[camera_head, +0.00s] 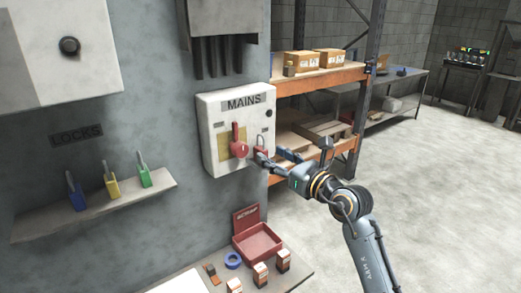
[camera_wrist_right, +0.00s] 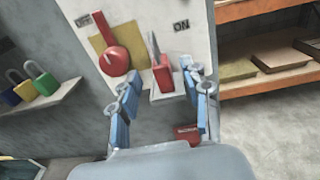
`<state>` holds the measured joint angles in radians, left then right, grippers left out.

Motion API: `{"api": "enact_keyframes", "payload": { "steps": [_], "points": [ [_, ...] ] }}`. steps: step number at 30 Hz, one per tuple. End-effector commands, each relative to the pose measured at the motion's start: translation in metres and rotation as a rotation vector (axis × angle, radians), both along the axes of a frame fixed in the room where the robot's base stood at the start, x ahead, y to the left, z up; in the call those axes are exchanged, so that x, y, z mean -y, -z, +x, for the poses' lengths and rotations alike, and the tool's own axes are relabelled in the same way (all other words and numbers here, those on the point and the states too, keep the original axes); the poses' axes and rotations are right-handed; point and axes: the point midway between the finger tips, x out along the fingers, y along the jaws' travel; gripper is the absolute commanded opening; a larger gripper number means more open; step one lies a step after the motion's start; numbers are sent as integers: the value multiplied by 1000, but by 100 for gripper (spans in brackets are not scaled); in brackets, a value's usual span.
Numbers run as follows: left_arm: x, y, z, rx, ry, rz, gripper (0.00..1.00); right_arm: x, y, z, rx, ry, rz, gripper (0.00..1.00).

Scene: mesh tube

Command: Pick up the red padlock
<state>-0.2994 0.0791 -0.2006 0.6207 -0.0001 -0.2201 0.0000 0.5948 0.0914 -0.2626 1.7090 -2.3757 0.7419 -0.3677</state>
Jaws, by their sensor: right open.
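The red padlock (camera_head: 261,149) is at the lower right of the white MAINS box (camera_head: 212,122), right of the red switch lever (camera_head: 239,148). In the right wrist view the red padlock (camera_wrist_right: 163,77) stands upright, shackle up, on a small white ledge below the ON label. My right gripper (camera_head: 273,156) is open in front of the box, close to the padlock. In the right wrist view its blue fingers (camera_wrist_right: 161,100) are spread, with the padlock beyond and between them, apart from both. My left gripper is not in view.
Blue (camera_head: 75,192), yellow (camera_head: 111,181) and green (camera_head: 144,174) padlocks stand on a wall shelf (camera_head: 35,225) at left. A red open box (camera_head: 258,243) and small items sit on a table below. Orange-beamed shelving (camera_head: 322,78) is right of the wall. The floor at right is clear.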

Motion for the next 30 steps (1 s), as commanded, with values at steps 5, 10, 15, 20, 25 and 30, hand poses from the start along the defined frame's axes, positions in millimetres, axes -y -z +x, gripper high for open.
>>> {"api": "enact_keyframes", "payload": {
  "steps": [5, 10, 15, 20, 25, 30],
  "points": [
    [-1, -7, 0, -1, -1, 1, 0, -8, -2, 9, -1, -2, 1, 47],
    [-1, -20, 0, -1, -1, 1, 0, -23, -2, 27, -2, -1, 1, 47],
    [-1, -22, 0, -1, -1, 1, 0, -33, 0, 40, 0, -1, 1, 47],
    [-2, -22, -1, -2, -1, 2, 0, -35, 2, 43, 1, 0, 1, 47],
    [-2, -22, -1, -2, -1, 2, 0, -34, 2, 42, 1, 0, 1, 41],
    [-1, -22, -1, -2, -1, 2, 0, -34, 2, 42, 1, 0, 1, 6]
  ]
}}
